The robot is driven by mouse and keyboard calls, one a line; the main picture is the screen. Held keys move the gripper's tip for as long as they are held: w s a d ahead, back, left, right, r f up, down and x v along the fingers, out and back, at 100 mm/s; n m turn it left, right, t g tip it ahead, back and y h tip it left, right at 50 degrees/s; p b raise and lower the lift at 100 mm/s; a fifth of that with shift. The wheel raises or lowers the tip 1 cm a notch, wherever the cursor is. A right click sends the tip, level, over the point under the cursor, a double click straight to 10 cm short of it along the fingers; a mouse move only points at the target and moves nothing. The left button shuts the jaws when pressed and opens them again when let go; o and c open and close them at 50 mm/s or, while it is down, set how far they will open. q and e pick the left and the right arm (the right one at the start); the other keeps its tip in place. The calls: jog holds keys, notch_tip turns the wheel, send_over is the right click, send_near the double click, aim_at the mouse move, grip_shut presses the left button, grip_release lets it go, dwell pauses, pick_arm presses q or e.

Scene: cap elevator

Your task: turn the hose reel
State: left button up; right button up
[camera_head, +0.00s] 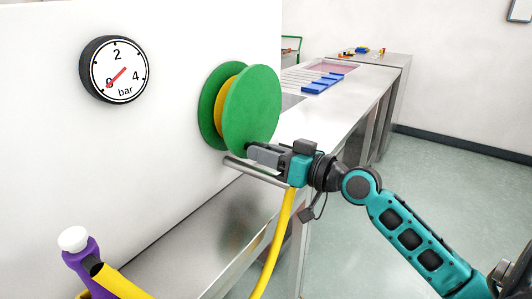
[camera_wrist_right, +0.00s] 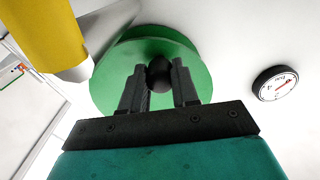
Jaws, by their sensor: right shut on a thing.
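The hose reel (camera_head: 252,108) has two green discs with yellow hose wound between them, and it is mounted on the white wall. Its green face also shows in the right wrist view (camera_wrist_right: 110,75). My right gripper (camera_head: 258,153) is at the lower front of the near disc. In the right wrist view its two fingers are closed around a black round knob (camera_wrist_right: 160,73) on the disc face. In the head view the knob is hidden by the gripper. A yellow hose (camera_head: 274,245) hangs below the gripper. My left gripper is not in view.
A metal rod or tube (camera_head: 255,172) sticks out just under my right gripper. A pressure gauge (camera_head: 113,70) on the wall has its red needle near 0. A purple fitting (camera_head: 85,262) with a white top stands at lower left. A metal counter (camera_head: 335,108) with blue items runs behind.

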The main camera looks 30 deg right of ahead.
grip_shut()
jog(key=shift+f, duration=0.1)
jog(key=shift+d+f+n+b, duration=0.1)
jog(key=shift+f+n+b, duration=0.2)
jog(key=shift+b, duration=0.4)
jog(key=shift+w+d+f+n+b, duration=0.15)
jog(key=shift+n+b, duration=0.15)
jog(key=shift+b, duration=0.2)
jog(key=shift+d, duration=0.1)
jog(key=shift+r, duration=0.2)
jog(key=o, duration=0.8)
grip_release()
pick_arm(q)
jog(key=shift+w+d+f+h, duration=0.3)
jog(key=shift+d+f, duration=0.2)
